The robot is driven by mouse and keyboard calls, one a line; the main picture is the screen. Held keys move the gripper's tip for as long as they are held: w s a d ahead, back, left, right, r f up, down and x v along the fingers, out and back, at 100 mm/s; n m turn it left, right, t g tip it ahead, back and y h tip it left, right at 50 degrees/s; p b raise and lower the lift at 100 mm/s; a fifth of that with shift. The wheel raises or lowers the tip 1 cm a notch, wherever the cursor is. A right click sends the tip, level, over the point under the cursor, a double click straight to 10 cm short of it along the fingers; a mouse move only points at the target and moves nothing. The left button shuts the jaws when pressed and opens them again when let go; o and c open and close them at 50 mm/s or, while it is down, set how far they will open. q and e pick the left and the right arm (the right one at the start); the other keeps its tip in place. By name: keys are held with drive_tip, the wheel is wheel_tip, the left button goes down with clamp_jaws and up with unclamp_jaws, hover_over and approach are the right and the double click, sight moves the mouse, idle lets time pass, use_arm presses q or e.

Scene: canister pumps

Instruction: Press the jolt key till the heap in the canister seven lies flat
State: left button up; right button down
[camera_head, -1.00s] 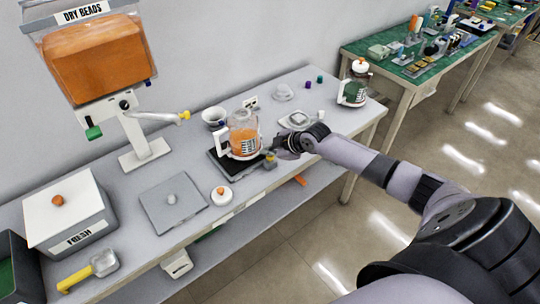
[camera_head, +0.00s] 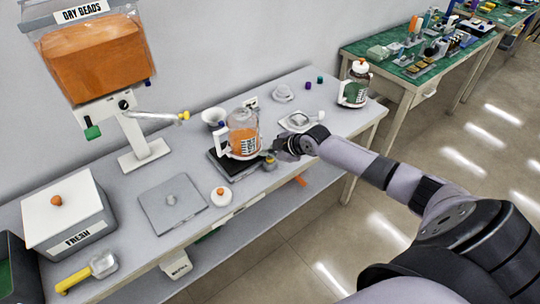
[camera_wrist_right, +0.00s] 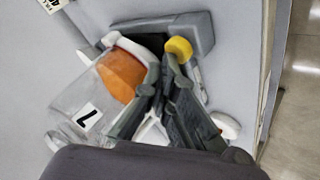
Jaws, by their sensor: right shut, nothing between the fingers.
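Canister seven (camera_head: 246,125), clear with a white handle and orange beads inside, stands on a dark plate (camera_head: 222,163). It also shows in the wrist view, with its "7" label (camera_wrist_right: 88,115). The jolt key, a yellow knob (camera_head: 270,159) on a grey base, is at the plate's front right and shows in the wrist view (camera_wrist_right: 179,47). My right gripper (camera_head: 277,150) is shut and empty, its tips close to the knob; contact is unclear. My left gripper is out of view.
A dry beads hopper (camera_head: 97,60) and a FRESH box (camera_head: 68,212) stand left. A grey flat lid (camera_head: 172,203), white round lid (camera_head: 221,196) and yellow-handled scoop (camera_head: 88,272) lie on the bench. Another canister (camera_head: 355,85) stands at the right end.

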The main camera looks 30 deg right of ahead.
sight(269, 159)
drive_tip(key=shift+r+p, duration=0.85)
drive_tip(key=shift+r, duration=0.25)
wheel_tip(269, 159, up, 5)
drive_tip(key=p, duration=0.4)
idle(0.4)
